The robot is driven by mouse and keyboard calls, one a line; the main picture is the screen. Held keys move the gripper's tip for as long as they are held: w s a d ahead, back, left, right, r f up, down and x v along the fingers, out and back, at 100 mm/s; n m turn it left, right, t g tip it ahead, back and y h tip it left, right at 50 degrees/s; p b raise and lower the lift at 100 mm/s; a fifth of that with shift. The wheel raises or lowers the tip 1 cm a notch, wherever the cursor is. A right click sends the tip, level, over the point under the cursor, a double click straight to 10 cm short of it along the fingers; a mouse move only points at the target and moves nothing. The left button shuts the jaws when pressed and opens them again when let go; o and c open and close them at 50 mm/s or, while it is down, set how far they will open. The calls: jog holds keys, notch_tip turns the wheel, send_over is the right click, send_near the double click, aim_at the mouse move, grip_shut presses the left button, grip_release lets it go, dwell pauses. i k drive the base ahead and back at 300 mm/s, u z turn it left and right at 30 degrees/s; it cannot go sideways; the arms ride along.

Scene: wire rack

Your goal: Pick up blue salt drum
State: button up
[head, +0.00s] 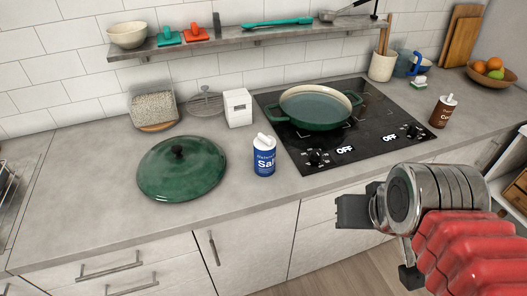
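The blue salt drum (264,162) stands upright on the grey counter in the head view. It has a white spout top and a label reading "Sal". It stands to the right of the green pot lid and left of the stove. My gripper (379,249) is at the lower right, in front of the counter, well apart from the drum. One dark finger shows at the left and another dark part lower down. They appear spread apart with nothing between them.
The green lid (182,170) and a white box (238,108) are near the drum. A green pot (318,108) sits on the black stove (388,125). A brown canister (443,111) stands right of it. A shelf (240,38) runs along the back wall. Counter in front of the drum is clear.

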aim_at(265, 161)
jog(key=z, duration=0.05)
jog(key=k, duration=0.6)
jog(key=u, duration=1.35)
jog(key=i, duration=1)
jog(key=u, duration=0.05)
